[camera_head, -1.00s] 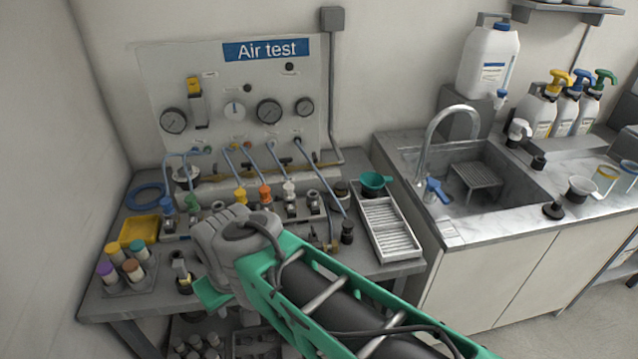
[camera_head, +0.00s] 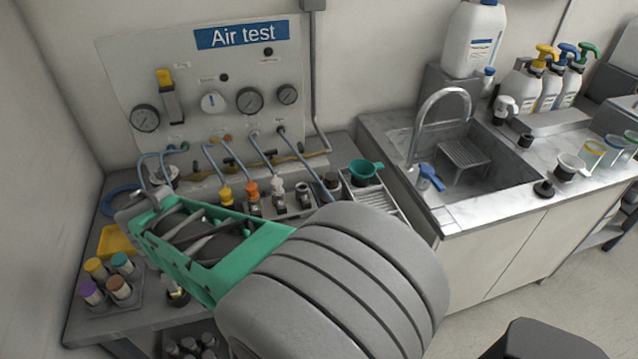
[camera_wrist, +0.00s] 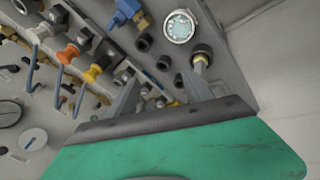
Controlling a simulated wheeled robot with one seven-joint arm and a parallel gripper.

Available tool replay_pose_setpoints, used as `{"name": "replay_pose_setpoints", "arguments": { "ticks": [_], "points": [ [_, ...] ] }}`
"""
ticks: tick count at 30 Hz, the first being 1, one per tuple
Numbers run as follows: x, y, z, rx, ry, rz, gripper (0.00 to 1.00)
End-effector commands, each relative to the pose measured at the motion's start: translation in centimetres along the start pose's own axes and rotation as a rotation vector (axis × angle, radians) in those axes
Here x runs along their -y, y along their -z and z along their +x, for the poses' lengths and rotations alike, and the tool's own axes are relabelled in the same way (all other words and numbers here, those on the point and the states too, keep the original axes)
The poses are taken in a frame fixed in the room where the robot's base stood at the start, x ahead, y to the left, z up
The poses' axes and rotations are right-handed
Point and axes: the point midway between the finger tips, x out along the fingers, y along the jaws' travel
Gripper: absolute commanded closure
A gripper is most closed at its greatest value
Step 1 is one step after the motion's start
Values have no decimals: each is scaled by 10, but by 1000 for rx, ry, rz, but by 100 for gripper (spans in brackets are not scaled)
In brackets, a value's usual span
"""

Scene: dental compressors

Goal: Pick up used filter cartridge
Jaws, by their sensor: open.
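My gripper (camera_wrist: 160,95) is in the wrist view, its two grey fingers apart with a gap between them. No held thing shows in the gap. The fingers point toward the bench fittings, and I cannot tell their distance from them. A round metal-rimmed part with a pale, speckled face (camera_wrist: 180,26) lies beyond the fingertips. A dark-collared brass fitting (camera_wrist: 201,55) is beside the right finger. I cannot tell for sure which part is the used filter cartridge. In the head view my arm hides the fingertips and part of the bench.
A rack of capped jars (camera_head: 108,283) stands at the bench's front left, by a yellow tray (camera_head: 115,241). Coloured fittings with hoses, such as the orange one (camera_head: 251,190), line the bench below the gauge panel (camera_head: 205,70). A teal funnel (camera_head: 364,171) and sink (camera_head: 470,165) are right.

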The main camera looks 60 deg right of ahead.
Motion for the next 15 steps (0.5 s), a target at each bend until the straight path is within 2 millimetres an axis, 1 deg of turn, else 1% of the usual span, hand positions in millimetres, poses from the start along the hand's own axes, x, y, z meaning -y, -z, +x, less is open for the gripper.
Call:
{"name": "replay_pose_setpoints", "arguments": {
  "ticks": [1,2,3,5,6,9,10,12,15],
  "points": [
    [-45,-16,21,58,-85,-101,41],
    [-73,-27,34,97,-143,-190,41],
    [-108,-46,50,164,-213,-318,41],
    [-157,-81,67,294,-296,-523,41],
    [-186,-106,76,392,-332,-664,41],
    [-235,-164,86,629,-354,-981,41],
    [-246,-178,88,691,-347,-1061,41],
    [-262,-204,89,810,-320,-1215,41],
    [-274,-227,90,913,-282,-1353,41]
  ]
}}
